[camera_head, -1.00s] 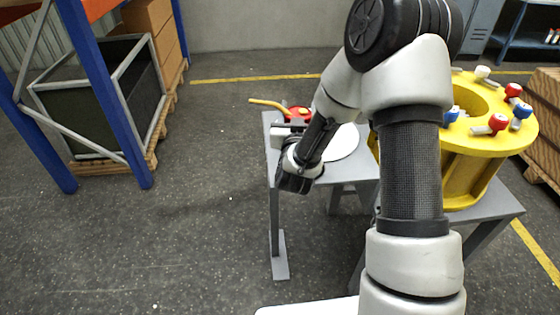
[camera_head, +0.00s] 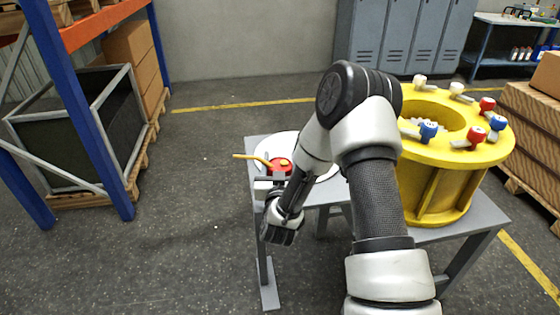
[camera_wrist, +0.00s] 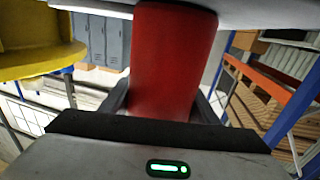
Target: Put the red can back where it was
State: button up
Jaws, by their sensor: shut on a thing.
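The red can (camera_head: 279,166) has a yellow spout that points left in the head view. It appears upright, in front of the left part of a white round disc (camera_head: 287,143) on the grey table. My gripper (camera_head: 273,180) reaches it from the near side and is shut on it.
A yellow ring-shaped drum (camera_head: 435,185) with several red, blue and white fittings stands right of my arm on the grey table (camera_head: 256,205). A blue and orange rack (camera_head: 75,95) and a dark bin (camera_head: 80,135) are at the left. The floor between is clear.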

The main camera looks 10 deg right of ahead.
jog(key=shift+f, duration=0.2)
jog(key=o, duration=1.2)
jog(key=shift+r, duration=0.1)
jog(key=shift+r+p, duration=0.25)
jog(key=shift+p, duration=0.05)
jog(key=s, duration=0.4)
jog(key=s+a, duration=0.1)
jog(key=s, duration=0.3)
jog(key=s+a, duration=0.1)
jog(key=s, duration=0.2)
jog(key=shift+s+a+f, duration=0.15)
jog(key=shift+s+a, duration=0.05)
jog(key=shift+s, duration=0.2)
jog(key=shift+s, duration=0.1)
